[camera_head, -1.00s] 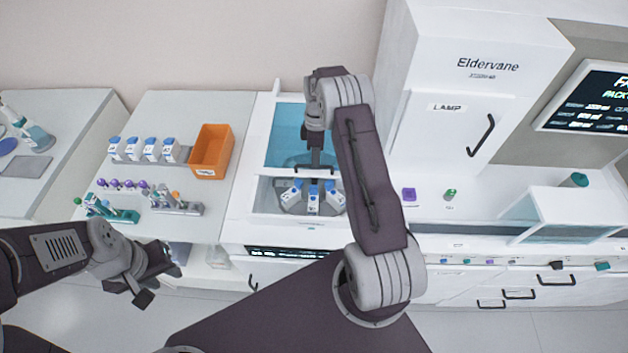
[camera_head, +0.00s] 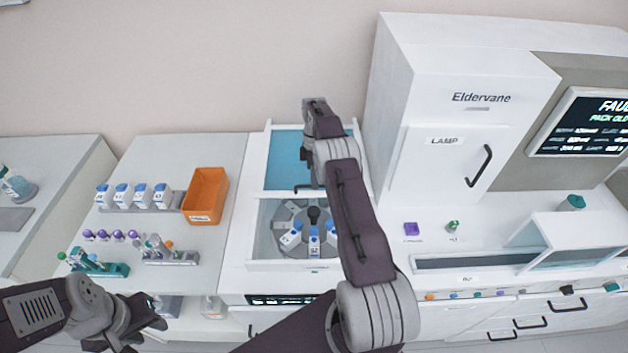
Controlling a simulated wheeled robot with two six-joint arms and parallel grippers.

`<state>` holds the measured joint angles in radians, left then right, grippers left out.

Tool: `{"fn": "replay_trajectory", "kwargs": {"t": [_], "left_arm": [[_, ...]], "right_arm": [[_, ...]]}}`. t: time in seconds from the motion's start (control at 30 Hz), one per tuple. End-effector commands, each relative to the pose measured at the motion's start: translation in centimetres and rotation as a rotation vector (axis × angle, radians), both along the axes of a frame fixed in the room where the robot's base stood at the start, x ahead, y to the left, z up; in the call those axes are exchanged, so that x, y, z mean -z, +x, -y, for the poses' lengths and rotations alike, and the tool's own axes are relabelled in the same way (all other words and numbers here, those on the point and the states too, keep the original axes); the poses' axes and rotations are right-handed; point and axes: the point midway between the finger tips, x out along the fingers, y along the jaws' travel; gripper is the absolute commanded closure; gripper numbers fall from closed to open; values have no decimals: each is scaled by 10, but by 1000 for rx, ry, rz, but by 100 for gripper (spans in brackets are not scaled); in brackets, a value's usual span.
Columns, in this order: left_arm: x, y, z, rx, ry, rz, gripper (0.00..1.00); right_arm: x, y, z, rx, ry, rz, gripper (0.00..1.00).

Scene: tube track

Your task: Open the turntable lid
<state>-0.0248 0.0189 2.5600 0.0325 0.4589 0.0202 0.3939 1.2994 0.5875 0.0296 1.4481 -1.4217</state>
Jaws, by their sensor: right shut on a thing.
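The turntable lid (camera_head: 285,160) is a blue see-through panel in a white frame, lying over the back part of the white turntable unit. My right gripper (camera_head: 314,187) is shut on the lid's dark handle (camera_head: 300,188) at the lid's front edge; my own arm hides part of the handle and the lid's right side. My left gripper (camera_head: 146,318) hangs at the lower left, in front of the left counter; whether its jaws are open is unclear.
The left counter holds an orange bin (camera_head: 205,196), a row of white bottles (camera_head: 142,197) and tube racks (camera_head: 170,256). The tall white Eldervane cabinet (camera_head: 440,120) stands close to the right of the lid. The wall is behind.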

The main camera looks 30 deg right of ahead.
Motion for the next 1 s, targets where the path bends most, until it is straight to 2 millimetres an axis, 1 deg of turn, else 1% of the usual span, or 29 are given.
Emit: {"fn": "replay_trajectory", "kwargs": {"t": [0.03,0.07,0.1,0.13,0.4,0.5,0.57,0.7,0.73,0.87,1.0], "left_arm": [[0,0,0,0,0,0,64],[0,0,0,0,0,0,64],[0,0,0,0,0,0,64],[0,0,0,0,0,0,64],[0,0,0,0,0,0,64],[3,0,0,0,0,0,64],[8,0,0,0,0,0,64],[17,0,0,0,0,0,64],[24,0,0,0,0,0,64],[41,0,0,0,0,0,64],[54,0,0,0,0,0,64]], "right_arm": [[1,0,-1,0,3,-1,100],[1,0,-1,0,3,-1,84],[1,0,-1,0,3,-1,73],[1,0,-1,0,3,-1,67],[0,0,-1,0,1,0,67],[-3,0,0,0,1,1,67],[-10,1,0,0,0,4,67],[-40,1,0,1,-1,4,67],[-38,-4,3,2,1,0,67],[-47,-20,9,3,2,0,67],[-64,-45,19,3,1,1,67]]}}
